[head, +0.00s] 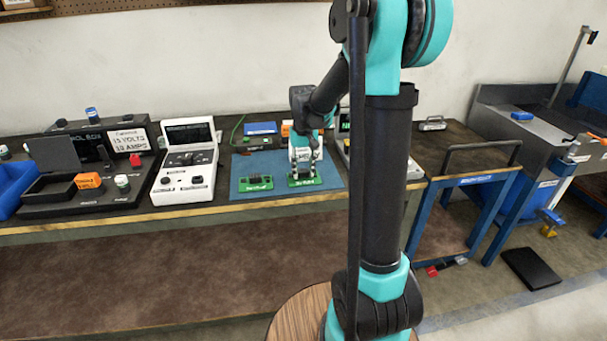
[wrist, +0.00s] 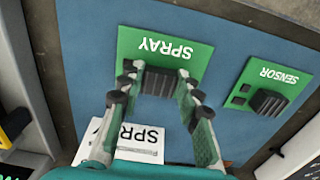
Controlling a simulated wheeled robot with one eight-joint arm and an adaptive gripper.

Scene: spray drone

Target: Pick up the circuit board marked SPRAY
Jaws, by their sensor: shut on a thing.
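The circuit board marked SPRAY (wrist: 159,49) is a green square with a dark raised block, on the blue mat (wrist: 85,70). In the head view the SPRAY board (head: 305,183) is at the mat's right part. My gripper (wrist: 158,78) is shut on the block, one finger on each side; it also shows in the head view (head: 304,174), pointing down. The fingers hide part of the block. I cannot tell any gap between board and mat. A second green board marked SENSOR (wrist: 278,77) lies beside it, untouched; in the head view it is on the left (head: 255,184).
A white card reading SPRAY (wrist: 145,139) shows behind the fingers. A white console (head: 184,175) stands left of the mat, and another device (head: 345,150) close on its right. A blue item (head: 260,128) is behind. The mat's front strip is clear.

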